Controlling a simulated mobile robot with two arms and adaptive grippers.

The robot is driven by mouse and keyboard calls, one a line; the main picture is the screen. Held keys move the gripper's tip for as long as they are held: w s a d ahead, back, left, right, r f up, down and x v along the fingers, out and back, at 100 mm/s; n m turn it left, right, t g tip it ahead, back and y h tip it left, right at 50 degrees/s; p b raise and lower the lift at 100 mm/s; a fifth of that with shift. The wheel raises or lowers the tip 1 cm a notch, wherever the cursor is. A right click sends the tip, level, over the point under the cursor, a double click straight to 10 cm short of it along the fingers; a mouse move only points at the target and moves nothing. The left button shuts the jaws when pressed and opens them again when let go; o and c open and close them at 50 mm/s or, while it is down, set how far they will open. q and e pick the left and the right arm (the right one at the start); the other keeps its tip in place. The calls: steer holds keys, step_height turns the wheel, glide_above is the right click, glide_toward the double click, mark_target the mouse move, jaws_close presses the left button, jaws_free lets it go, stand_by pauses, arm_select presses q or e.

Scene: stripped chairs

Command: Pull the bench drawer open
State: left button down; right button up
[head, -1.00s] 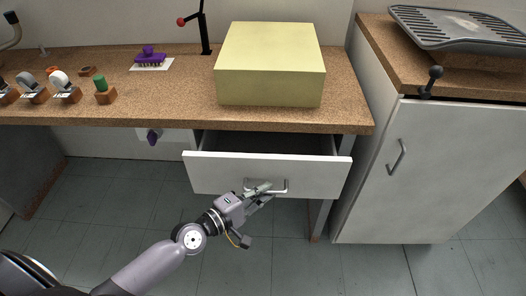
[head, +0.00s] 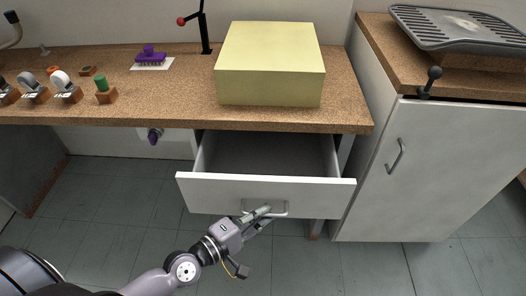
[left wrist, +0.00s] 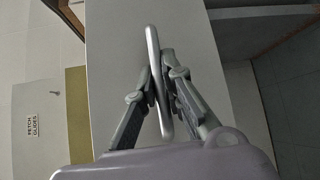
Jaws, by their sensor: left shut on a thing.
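The bench drawer (head: 225,193) is white and stands well out from under the bench top, its inside showing grey and empty where I can see it. Its metal bar handle (head: 281,209) is on the front panel. My left gripper (head: 259,212) is shut on this handle. In the left wrist view the two fingers (left wrist: 159,88) press on the handle (left wrist: 153,50) from both sides, in front of the white drawer front (left wrist: 115,45). My right gripper is in neither view.
A white cabinet (head: 440,170) stands to the right of the drawer. The grey tiled floor (head: 110,210) is clear in front.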

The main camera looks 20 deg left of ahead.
arm_select(q)
steer(key=s+d, duration=0.3)
steer(key=s, duration=0.7)
steer(key=c, duration=1)
jaws_free()
steer(key=shift+w+a, duration=0.1)
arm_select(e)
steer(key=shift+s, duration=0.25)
arm_select(q)
steer(key=v, duration=0.6)
steer(key=shift+b, duration=0.3)
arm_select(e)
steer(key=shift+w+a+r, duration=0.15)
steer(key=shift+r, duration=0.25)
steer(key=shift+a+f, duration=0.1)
